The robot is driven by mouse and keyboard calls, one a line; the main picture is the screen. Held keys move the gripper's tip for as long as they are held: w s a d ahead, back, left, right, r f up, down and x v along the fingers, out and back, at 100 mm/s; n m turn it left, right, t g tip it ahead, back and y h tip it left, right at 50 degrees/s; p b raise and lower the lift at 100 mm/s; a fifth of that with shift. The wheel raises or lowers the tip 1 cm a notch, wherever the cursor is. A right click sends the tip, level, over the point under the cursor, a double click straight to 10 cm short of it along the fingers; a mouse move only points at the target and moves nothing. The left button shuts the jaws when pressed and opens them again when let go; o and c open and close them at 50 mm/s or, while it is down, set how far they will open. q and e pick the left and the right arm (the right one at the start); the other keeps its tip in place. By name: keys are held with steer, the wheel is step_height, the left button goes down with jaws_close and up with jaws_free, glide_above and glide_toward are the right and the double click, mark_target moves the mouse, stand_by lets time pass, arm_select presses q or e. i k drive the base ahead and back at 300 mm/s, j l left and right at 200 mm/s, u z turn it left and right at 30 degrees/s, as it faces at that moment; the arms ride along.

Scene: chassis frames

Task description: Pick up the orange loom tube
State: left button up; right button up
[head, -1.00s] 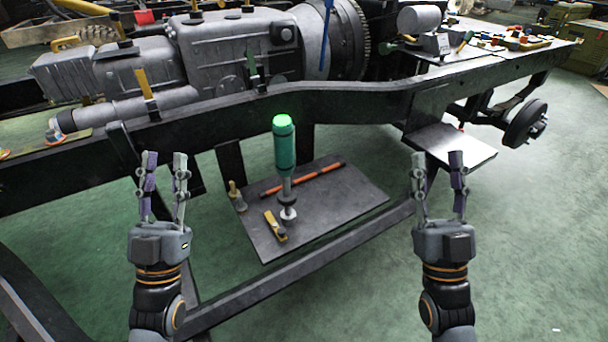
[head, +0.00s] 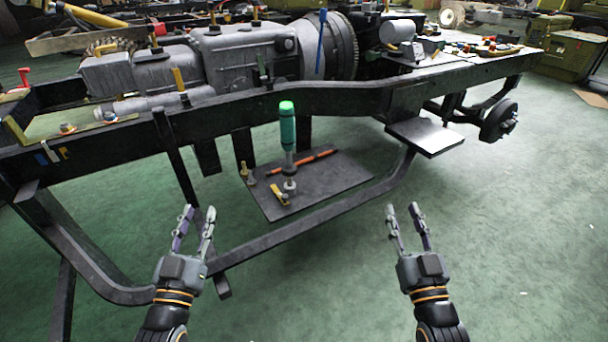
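The orange loom tube (head: 312,159) is a thin orange rod with dark bands. It lies on a dark flat shelf plate (head: 345,183) below the chassis rail, partly hidden behind a green-topped upright tool (head: 288,130). My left gripper (head: 196,222) is open and empty, in front of the frame and to the left of the tube. My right gripper (head: 406,212) is open and empty, in front of the plate and to the right of the tube. Both grippers are well apart from the tube.
A yellow-handled item (head: 280,195) and small brass-coloured parts (head: 247,174) sit on the plate's left side. The dark chassis rail (head: 340,100) runs above the plate, and a lower bar (head: 300,228) runs in front.

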mark_target(268, 174)
steer(key=u, duration=1.55)
steer(key=l, duration=1.35)
steer(key=i+l, duration=0.1)
steer(key=l, duration=1.2)
